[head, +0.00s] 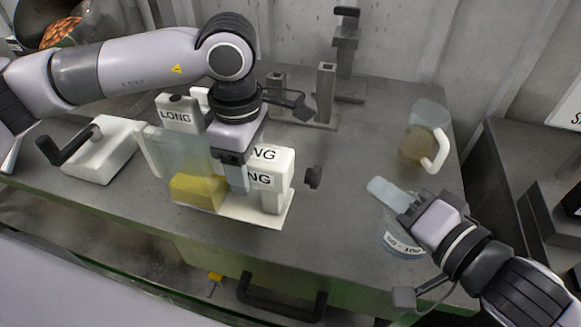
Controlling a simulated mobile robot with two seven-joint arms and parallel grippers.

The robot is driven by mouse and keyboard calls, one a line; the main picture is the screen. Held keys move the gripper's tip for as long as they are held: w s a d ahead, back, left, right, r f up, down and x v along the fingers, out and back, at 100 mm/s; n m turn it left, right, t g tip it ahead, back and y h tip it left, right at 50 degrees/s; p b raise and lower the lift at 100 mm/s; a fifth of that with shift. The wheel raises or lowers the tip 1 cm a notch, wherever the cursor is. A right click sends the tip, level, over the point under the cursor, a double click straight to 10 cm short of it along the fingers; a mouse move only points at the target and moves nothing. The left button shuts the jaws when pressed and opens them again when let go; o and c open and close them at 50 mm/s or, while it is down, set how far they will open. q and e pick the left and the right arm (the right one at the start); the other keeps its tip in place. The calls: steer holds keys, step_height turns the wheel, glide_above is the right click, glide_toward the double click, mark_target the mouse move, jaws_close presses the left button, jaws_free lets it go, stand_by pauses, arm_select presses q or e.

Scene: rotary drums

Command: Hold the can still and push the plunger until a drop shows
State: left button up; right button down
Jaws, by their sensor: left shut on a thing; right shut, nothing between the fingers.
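A low round can (400,246), with a bluish rim and a partly readable white label, stands near the table's right front. My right gripper (388,193) is shut and empty, with its pale fingers above and just behind the can. My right wrist hides much of the can, and I cannot make out a plunger or a drop. I cannot tell whether the fingers touch the can. My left gripper (236,180) points down at a white device (272,178) marked LONG. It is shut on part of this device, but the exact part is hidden.
A clear jug (427,135) with brownish contents and a white handle stands at the right back. A white block with a black lever (100,150) is at the left. Grey metal stands (325,95) are at the back. A yellow block (196,190) sits beside the device.

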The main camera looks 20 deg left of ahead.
mark_target(316, 177)
steer(key=shift+d, duration=1.85)
steer(key=shift+a, duration=0.1)
steer(key=a, duration=0.8)
steer(key=shift+a, duration=0.35)
steer(key=shift+s+a, duration=0.1)
steer(key=shift+a, duration=0.05)
stand_by(0.7)
steer(key=shift+a, duration=0.25)
steer(key=shift+a, duration=1.25)
stand_by(1.0)
steer(key=shift+d, duration=1.65)
